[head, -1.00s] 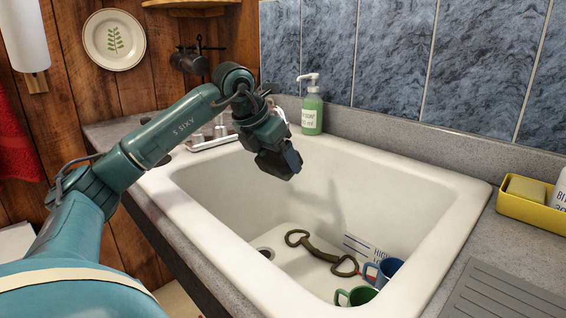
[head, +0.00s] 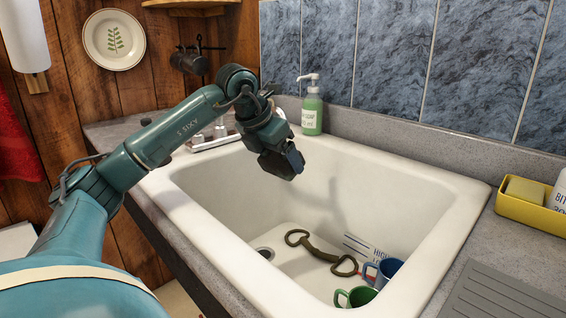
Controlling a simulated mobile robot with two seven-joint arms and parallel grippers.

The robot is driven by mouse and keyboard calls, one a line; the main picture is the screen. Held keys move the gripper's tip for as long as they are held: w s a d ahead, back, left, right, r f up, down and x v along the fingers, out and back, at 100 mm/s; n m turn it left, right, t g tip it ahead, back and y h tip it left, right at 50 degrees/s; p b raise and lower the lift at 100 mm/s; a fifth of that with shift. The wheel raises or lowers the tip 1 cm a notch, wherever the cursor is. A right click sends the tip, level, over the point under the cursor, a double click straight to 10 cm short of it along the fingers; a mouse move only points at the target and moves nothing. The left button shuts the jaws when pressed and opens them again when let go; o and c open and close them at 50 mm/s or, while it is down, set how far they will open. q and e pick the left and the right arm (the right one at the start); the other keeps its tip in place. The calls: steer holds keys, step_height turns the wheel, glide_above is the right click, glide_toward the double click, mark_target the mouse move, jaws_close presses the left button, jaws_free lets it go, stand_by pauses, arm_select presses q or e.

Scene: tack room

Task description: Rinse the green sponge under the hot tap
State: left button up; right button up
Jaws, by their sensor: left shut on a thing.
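My left gripper (head: 283,163) hangs over the back left part of the white sink basin (head: 455,187), pointing down. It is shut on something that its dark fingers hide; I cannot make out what. The chrome tap (head: 217,137) stands on the back left rim, partly hidden behind my left arm, so its spout and hot side are not clear. An olive-yellow sponge (head: 525,190) lies in a yellow tray (head: 530,211) on the right counter. No clearly green sponge shows. My right gripper is out of view.
In the basin lie a dark double-looped metal piece (head: 318,251), a blue mug (head: 388,270), a green mug (head: 360,297) and a printed label or card (head: 362,246). A green soap bottle (head: 312,112) stands on the back rim. The basin's left floor is mostly clear.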

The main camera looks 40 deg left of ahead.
arm_select(q)
steer(key=shift+w+d+p, duration=0.35)
steer(key=shift+d, duration=0.1)
steer(key=shift+w+d, duration=0.25)
steer(key=shift+s, duration=0.2)
steer(key=shift+s+a+b, duration=0.1)
steer(key=shift+s+b, duration=0.2)
steer(key=shift+s, duration=0.35)
steer(key=shift+s+a+b, duration=0.1)
steer(key=shift+s+b, duration=0.35)
steer(key=shift+s, duration=0.4)
steer(key=shift+s, duration=0.15)
stand_by(0.4)
steer(key=shift+w+r+p, duration=0.1)
steer(key=shift+w+p, duration=0.55)
steer(key=shift+w, duration=0.25)
